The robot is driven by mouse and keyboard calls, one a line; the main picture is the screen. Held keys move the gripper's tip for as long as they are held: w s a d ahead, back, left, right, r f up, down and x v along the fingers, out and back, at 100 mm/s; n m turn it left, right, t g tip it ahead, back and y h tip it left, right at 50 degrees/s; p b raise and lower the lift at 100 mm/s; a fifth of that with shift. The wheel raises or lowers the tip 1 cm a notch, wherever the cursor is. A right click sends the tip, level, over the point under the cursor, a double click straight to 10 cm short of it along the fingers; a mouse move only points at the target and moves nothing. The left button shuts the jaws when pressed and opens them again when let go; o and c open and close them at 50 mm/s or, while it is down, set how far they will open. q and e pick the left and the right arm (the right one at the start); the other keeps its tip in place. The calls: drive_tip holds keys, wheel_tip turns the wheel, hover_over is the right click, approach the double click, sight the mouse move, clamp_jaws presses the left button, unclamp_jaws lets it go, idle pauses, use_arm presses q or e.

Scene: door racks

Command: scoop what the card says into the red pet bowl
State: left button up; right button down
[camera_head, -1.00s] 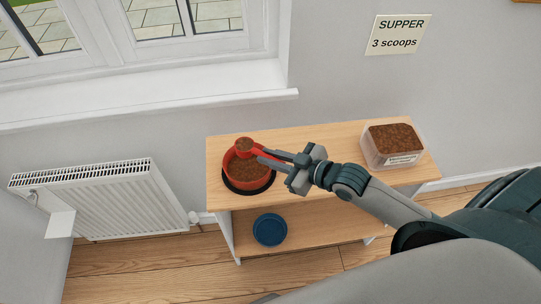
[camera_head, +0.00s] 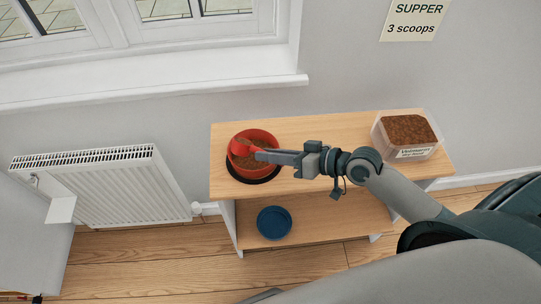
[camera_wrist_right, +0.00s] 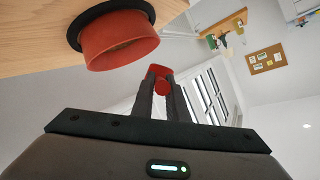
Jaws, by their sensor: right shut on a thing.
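The red pet bowl (camera_head: 262,136) stands on a black mat (camera_head: 254,180) at the left end of the wooden shelf top, with brown food inside. My right gripper (camera_head: 262,155) is shut on a red scoop (camera_head: 242,148), which is tilted over the bowl. The bowl (camera_wrist_right: 120,40) and the scoop (camera_wrist_right: 158,72) also show in the right wrist view, where the scoop is between the fingertips. How much food is left in the scoop is unclear. The card (camera_head: 413,20) on the wall reads "SUPPER 3 scoops". My left gripper is not in view.
A clear tub (camera_head: 408,135) of brown food with a label stands at the right end of the shelf top (camera_head: 300,124). A blue round lid or dish (camera_head: 274,222) lies on the lower shelf. A radiator (camera_head: 105,185) is at left, below the window sill.

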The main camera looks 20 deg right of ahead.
drive_tip(key=shift+f+m+g+y+b, duration=0.35)
drive_tip(key=shift+m+y+b, duration=0.15)
drive_tip(key=shift+m+b, duration=0.5)
drive_tip(key=shift+w+d+f+m+y+b, duration=0.15)
drive_tip(key=shift+m+y+b, duration=0.25)
drive_tip(key=shift+m+b, duration=0.4)
drive_tip(key=d+m+t+y, duration=0.1)
drive_tip(key=m, duration=0.4)
drive_tip(key=w+d+f+m+t+y+b, duration=0.1)
drive_tip(key=m, duration=0.4)
drive_tip(key=w+d+m+t+b, duration=0.1)
drive_tip(key=m, duration=0.4)
drive_tip(key=shift+f+m+t+y, duration=0.25)
drive_tip(key=shift+m+t+y, duration=0.05)
drive_tip(key=shift+t+y, duration=0.1)
